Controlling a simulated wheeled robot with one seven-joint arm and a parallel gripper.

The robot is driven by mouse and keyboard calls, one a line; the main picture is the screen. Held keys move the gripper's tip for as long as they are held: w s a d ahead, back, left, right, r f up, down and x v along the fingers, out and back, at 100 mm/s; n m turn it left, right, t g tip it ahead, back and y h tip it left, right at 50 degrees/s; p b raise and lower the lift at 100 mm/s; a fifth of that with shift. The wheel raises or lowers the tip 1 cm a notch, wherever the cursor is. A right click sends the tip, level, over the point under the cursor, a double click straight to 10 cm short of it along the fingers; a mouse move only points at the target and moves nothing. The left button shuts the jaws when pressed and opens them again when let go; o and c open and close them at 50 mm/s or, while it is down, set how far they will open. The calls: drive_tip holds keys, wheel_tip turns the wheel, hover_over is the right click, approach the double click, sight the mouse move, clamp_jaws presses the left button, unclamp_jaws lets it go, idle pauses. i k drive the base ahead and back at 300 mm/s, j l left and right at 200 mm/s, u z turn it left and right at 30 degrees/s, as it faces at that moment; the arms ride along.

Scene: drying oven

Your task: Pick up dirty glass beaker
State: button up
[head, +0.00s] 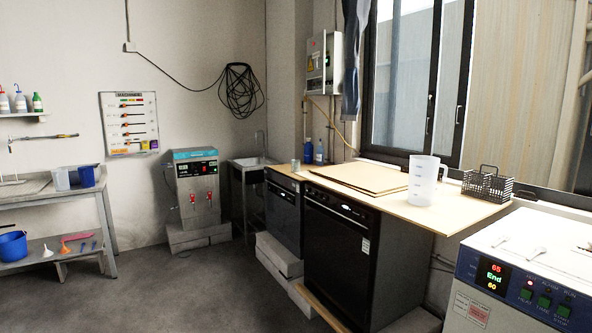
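A tall, pale translucent beaker (424,180) with a handle and dark graduation marks stands upright on the wooden countertop (458,210), right of centre. It is the only large beaker in view; I cannot tell from here whether it is dirty or made of glass. A small grey cup-like vessel (295,165) stands farther back on the same run of counter. My gripper is not in view.
A black wire basket (487,184) stands right of the beaker. A flat board (358,178) lies to its left. A white machine with a red and green display (495,272) fills the front right. Open floor (190,290) lies at the left front.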

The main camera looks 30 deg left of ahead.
sight(295, 164)
drive_tip(key=i+j+u, duration=0.3)
drive_tip(key=u, duration=0.15)
drive_tip(key=i+j+u, duration=0.3)
drive_tip(key=u, duration=0.2)
drive_tip(key=i+j+u, duration=0.1)
drive_tip(key=i+u, duration=0.35)
drive_tip(key=i+j+u, duration=0.25)
drive_tip(key=i, duration=0.45)
drive_tip(key=i+l+u, duration=0.1)
drive_tip(key=i+u, duration=0.2)
drive_tip(key=i, duration=0.4)
drive_tip(key=i+z, duration=0.15)
drive_tip(key=i, duration=0.5)
drive_tip(key=i+z, duration=0.15)
drive_tip(key=i, duration=0.55)
drive_tip(key=i+j+z, duration=0.15)
drive_tip(key=i, duration=0.5)
drive_tip(key=i+z, duration=0.25)
drive_tip(key=i, duration=0.4)
drive_tip(key=i+j+z, duration=0.3)
drive_tip(key=i, duration=0.3)
drive_tip(key=i+l+z, duration=0.1)
drive_tip(key=i+z, duration=0.3)
drive_tip(key=i+l+z, duration=0.1)
drive_tip(key=z, duration=0.35)
drive_tip(key=i+j+z, duration=0.1)
drive_tip(key=i+z, duration=0.3)
drive_tip(key=i+j+z, duration=0.15)
drive_tip(key=z, duration=0.25)
drive_tip(key=i+j, duration=0.05)
